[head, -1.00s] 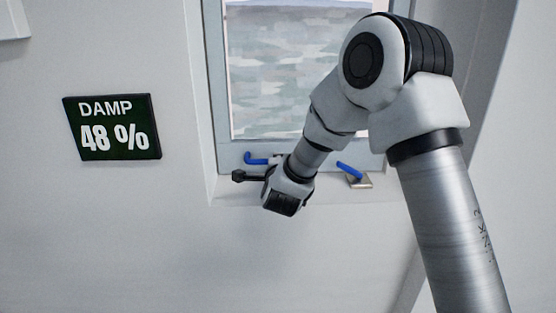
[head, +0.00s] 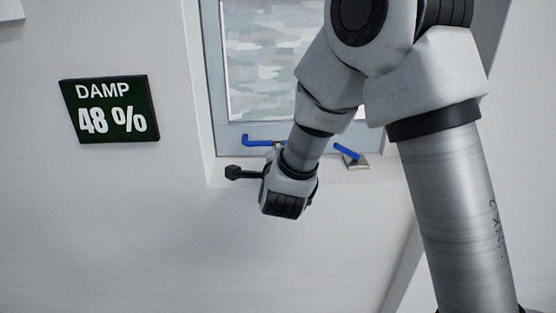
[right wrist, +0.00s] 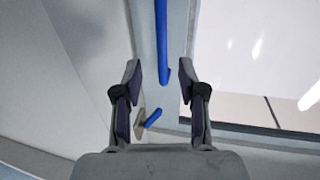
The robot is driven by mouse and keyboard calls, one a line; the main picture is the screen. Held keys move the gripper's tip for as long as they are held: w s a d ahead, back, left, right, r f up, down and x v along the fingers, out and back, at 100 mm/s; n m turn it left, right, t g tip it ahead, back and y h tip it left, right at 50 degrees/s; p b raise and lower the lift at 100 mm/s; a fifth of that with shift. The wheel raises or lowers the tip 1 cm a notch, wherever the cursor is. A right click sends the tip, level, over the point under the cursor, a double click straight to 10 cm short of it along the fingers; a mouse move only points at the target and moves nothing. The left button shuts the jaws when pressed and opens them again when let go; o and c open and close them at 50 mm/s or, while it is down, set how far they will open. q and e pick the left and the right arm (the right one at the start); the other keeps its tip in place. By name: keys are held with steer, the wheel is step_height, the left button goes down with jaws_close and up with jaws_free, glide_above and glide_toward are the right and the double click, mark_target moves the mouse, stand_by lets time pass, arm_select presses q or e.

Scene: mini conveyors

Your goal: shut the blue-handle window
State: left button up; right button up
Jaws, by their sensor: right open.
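The window (head: 222,90) has a pale blue-grey frame. A long blue handle (head: 255,141) runs along its bottom rail, partly hidden by my right wrist. A short blue lever (head: 346,152) on a metal plate sits at the sill to its right. In the right wrist view my right gripper (right wrist: 160,80) is open and empty. The long handle (right wrist: 161,40) reaches from the top to between the fingertips, apart from both. The short lever (right wrist: 155,117) shows lower between the fingers. My left gripper is not in view.
A dark sign (head: 109,109) reading "DAMP 48 %" hangs on the wall left of the window. The window sits in a white wall recess with side walls. The wall below the sill is clear.

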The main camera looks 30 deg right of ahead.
steer(key=v, duration=0.4)
steer(key=shift+s+a+r, duration=0.1)
steer(key=shift+s+a, duration=0.15)
steer(key=shift+d, duration=0.1)
